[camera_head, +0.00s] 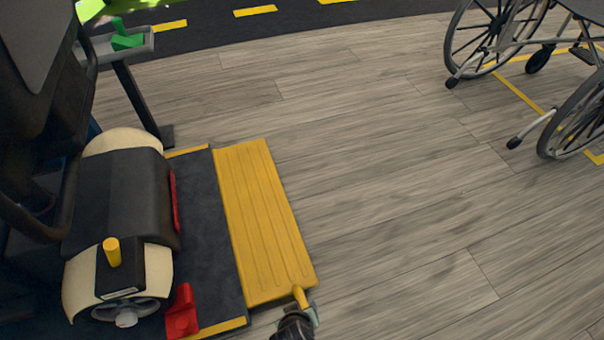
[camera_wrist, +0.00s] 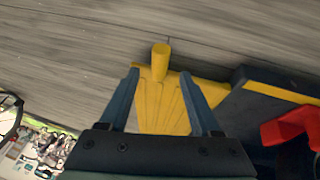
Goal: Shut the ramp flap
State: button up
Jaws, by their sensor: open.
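The yellow ramp flap (camera_head: 262,220) lies folded out, low over the floor, along the right edge of a dark platform (camera_head: 205,235) with yellow edging. A yellow peg handle (camera_head: 299,296) sticks out at its near corner. My gripper (camera_head: 308,312) is at that corner, partly cut off by the bottom edge. In the wrist view, the flap (camera_wrist: 160,105) shows between my two open fingers, and the handle (camera_wrist: 160,62) stands at the level of the fingertips, roughly midway between them. I cannot tell whether a finger touches it.
A scooter (camera_head: 120,200) with a black and cream body stands on the platform at left. A red block (camera_head: 182,314) sits near the platform's front edge. A stand with a grey tray (camera_head: 135,45) is behind. A wheelchair (camera_head: 510,40) is at upper right. The wooden floor between is clear.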

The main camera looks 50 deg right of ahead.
aim_at(302, 306)
jog(key=b+x, duration=0.3)
jog(key=x, duration=0.2)
jog(key=shift+w+d+f+b, duration=0.1)
jog(key=shift+f+b, duration=0.2)
jog(key=shift+f, duration=0.05)
jog(key=shift+c, duration=0.2)
grip_shut()
dwell(1.0)
